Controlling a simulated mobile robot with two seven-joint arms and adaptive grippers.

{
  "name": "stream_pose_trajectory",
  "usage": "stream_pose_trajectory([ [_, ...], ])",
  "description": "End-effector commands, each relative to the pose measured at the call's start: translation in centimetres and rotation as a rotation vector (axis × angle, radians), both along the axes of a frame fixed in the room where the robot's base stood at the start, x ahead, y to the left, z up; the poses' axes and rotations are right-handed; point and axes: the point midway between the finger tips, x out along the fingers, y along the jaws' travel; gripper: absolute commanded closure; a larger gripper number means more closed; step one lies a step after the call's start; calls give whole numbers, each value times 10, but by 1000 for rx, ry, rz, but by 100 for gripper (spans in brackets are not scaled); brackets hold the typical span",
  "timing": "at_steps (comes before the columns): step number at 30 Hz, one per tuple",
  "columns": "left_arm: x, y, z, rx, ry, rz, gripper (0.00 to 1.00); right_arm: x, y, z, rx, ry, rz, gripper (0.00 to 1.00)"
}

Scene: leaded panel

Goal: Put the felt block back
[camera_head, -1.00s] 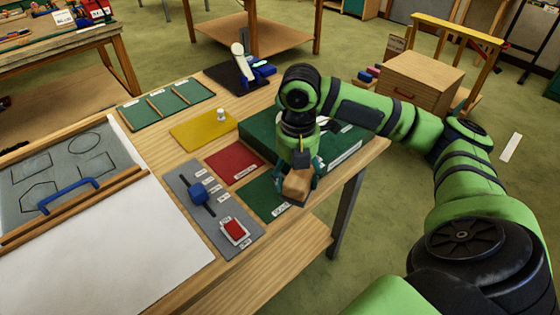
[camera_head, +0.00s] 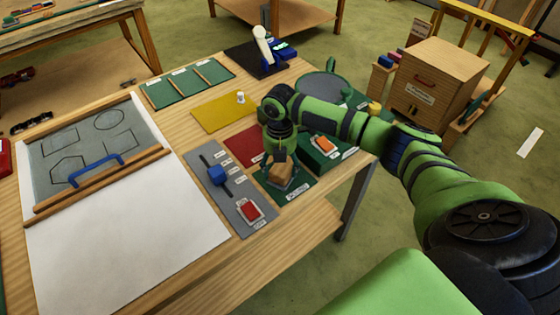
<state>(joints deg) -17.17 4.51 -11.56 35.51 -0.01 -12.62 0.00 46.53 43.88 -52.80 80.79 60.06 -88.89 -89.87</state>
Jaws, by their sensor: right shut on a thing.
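The tan-brown block (camera_head: 281,173), which I take to be the felt block, is held in my right gripper (camera_head: 278,163). The gripper points down with its fingers closed about the block. Both are over the labelled dark green mat (camera_head: 295,192) near the table's right front corner. I cannot tell whether the block touches the mat. My left gripper is not in view.
A grey panel with a blue slider (camera_head: 216,175) and a red switch (camera_head: 250,211) lies left of the gripper. A red mat (camera_head: 241,148) lies behind it. A green case with an orange item (camera_head: 324,143) stands to the right.

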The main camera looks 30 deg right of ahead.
Motion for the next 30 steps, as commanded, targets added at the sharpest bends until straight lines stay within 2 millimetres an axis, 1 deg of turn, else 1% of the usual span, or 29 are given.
stream_pose_trajectory([
  [7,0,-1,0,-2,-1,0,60,0,0,-1,0,-1,1,57],
  [11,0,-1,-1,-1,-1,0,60,0,0,-5,0,0,0,57],
  [12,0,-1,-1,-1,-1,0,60,0,0,-5,-1,0,1,14],
  [13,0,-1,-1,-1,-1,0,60,0,0,-4,-1,0,1,3],
  [25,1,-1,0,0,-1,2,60,0,0,-2,-1,0,0,3],
  [28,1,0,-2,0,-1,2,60,1,0,5,1,-4,0,3],
  [30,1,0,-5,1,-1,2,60,2,0,15,0,-5,1,3],
])
